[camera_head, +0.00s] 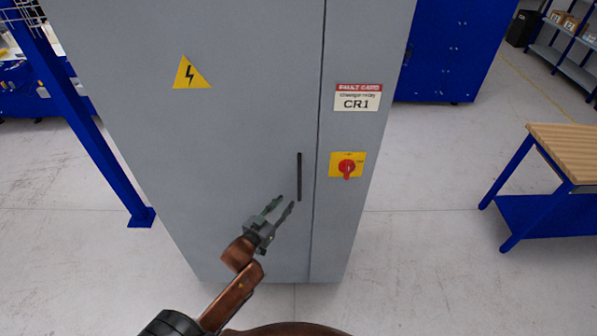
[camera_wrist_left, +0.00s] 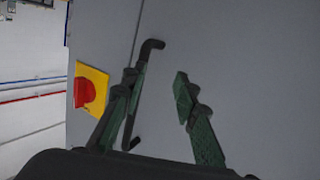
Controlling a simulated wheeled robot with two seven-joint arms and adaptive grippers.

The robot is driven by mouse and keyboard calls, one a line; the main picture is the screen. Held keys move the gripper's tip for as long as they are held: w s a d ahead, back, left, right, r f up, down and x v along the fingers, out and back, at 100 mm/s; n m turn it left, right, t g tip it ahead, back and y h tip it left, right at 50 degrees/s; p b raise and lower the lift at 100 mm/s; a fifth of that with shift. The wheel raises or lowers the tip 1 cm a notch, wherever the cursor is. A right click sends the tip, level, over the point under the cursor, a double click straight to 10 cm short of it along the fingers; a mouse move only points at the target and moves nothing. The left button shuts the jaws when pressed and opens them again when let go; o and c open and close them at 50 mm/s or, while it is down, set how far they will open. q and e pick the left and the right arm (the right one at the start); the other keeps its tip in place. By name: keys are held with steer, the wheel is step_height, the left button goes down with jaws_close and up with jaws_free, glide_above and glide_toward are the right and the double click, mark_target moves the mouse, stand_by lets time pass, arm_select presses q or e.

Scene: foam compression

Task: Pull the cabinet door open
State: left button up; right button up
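The grey cabinet door (camera_head: 240,130) is shut, with a yellow lightning-bolt triangle on it. Its black vertical bar handle (camera_head: 299,177) is near the door's right edge. My left gripper (camera_head: 286,203) is open and empty, just below and left of the handle in the head view. In the left wrist view the handle (camera_wrist_left: 152,45) runs beside the left finger, which partly covers it. The gap between the fingers (camera_wrist_left: 155,82) shows bare door. I cannot tell whether the finger touches the handle. My right gripper is not in view.
A red rotary switch on a yellow plate (camera_head: 347,166) and a CR1 label (camera_head: 358,98) are on the panel right of the door. A blue post (camera_head: 85,125) stands left of the cabinet. A wooden-topped bench (camera_head: 570,150) stands at right. The floor between is clear.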

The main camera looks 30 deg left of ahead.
arm_select(q)
step_height(320, 180, up, 11)
steer(key=d+t, duration=0.2)
steer(key=w+p, duration=0.1)
steer(key=w, duration=0.6)
steer(key=shift+d+h, duration=0.25)
steer(key=shift+h, duration=0.05)
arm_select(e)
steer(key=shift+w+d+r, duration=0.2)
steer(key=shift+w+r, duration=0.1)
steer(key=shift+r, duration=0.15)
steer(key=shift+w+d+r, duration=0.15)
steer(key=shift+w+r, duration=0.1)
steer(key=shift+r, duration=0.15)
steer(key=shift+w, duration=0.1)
arm_select(q)
jaws_close()
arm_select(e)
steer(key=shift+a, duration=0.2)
